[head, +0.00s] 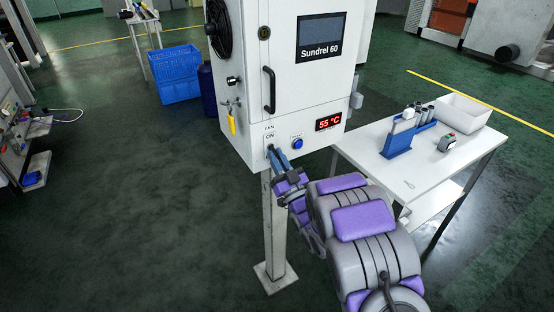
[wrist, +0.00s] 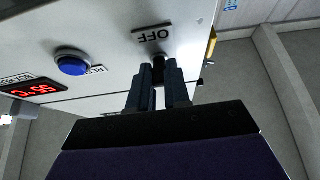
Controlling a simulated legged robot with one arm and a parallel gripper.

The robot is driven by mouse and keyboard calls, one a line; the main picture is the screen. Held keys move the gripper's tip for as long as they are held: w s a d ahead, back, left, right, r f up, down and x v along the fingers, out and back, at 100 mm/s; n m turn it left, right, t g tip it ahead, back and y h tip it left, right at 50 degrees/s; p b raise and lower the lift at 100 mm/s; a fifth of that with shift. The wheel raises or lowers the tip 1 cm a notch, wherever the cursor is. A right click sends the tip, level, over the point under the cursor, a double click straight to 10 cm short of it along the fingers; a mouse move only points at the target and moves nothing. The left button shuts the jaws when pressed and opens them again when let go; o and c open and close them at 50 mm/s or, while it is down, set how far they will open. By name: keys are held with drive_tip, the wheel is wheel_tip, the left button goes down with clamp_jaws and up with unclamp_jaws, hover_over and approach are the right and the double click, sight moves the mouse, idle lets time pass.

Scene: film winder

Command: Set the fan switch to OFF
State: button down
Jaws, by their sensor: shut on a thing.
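The white cabinet (head: 243,150) carries the fan switch on the lower left of its front. In the head view the FAN and ON labels (head: 270,132) show just above my gripper (head: 274,156), which hides the switch there. In the wrist view the black fan switch (wrist: 158,66) sits between the tips of my gripper (wrist: 158,84), which is shut on it. The OFF label (wrist: 152,34) appears upside down just above the switch in that view. Which way the switch points I cannot tell.
A blue button (head: 297,143) and a red 55 °C display (head: 328,121) are to the right of the switch. A yellow-handled key or tag (head: 231,122) hangs to the left. A white table (head: 410,172) with tools and a bin stands at right.

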drive_tip(key=c, duration=1.3)
unclamp_jaws()
drive_tip(key=shift+w+f, duration=0.1)
drive_tip(key=shift+f, duration=0.1)
drive_tip(key=shift+o, duration=1.1)
drive_tip(key=shift+r, duration=0.1)
drive_tip(key=b+v, duration=0.3)
drive_tip(key=v, duration=1.4)
